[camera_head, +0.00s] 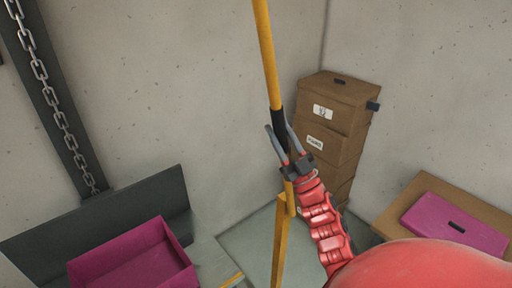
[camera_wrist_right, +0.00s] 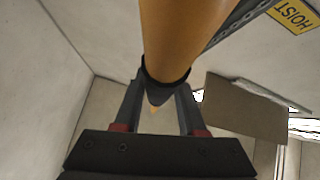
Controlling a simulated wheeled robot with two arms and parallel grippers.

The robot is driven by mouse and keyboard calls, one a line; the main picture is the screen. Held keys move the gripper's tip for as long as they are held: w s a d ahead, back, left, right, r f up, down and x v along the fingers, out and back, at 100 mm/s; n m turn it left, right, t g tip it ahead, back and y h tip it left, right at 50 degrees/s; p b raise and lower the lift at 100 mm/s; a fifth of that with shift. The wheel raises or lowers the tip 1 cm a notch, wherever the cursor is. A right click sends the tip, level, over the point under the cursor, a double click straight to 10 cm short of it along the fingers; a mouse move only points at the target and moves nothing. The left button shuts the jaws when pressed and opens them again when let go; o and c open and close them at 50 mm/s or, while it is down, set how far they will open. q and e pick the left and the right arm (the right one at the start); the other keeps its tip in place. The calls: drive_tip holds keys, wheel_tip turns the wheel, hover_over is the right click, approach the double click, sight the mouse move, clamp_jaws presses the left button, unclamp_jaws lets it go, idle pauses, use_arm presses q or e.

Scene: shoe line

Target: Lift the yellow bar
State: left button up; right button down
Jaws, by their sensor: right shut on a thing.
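The yellow bar (camera_head: 267,52) is a long pole with a black sleeve (camera_head: 279,130). In the head view it rises from my right gripper (camera_head: 283,140) up past the top edge, tilted slightly left. The right gripper's fingers lie on either side of the black sleeve and are shut on the bar. In the right wrist view the bar (camera_wrist_right: 184,35) comes down large from the top, and its dark band sits between the fingers (camera_wrist_right: 158,108). A yellow post (camera_head: 281,240) stands below the gripper. My left gripper is not in view.
Brown stacked boxes (camera_head: 343,112) stand in the corner behind my right arm. A magenta bin (camera_head: 135,262) is at lower left before a dark panel (camera_head: 160,197). A magenta lid (camera_head: 450,222) lies at right. A chain (camera_head: 45,75) hangs at left.

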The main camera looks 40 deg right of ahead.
drive_tip(key=shift+w+d+r+m+h, duration=0.1)
drive_tip(key=shift+d+r+m+h, duration=0.1)
drive_tip(key=shift+d+m+h, duration=1.05)
drive_tip(key=shift+d+r+m+h, duration=0.15)
drive_tip(key=shift+d+m+h, duration=0.75)
drive_tip(key=shift+d, duration=0.55)
drive_tip(key=c, duration=0.5)
unclamp_jaws()
drive_tip(key=b+v, duration=0.6)
drive_tip(key=v, duration=1.1)
drive_tip(key=shift+s, duration=0.3)
drive_tip(key=shift+f, duration=0.1)
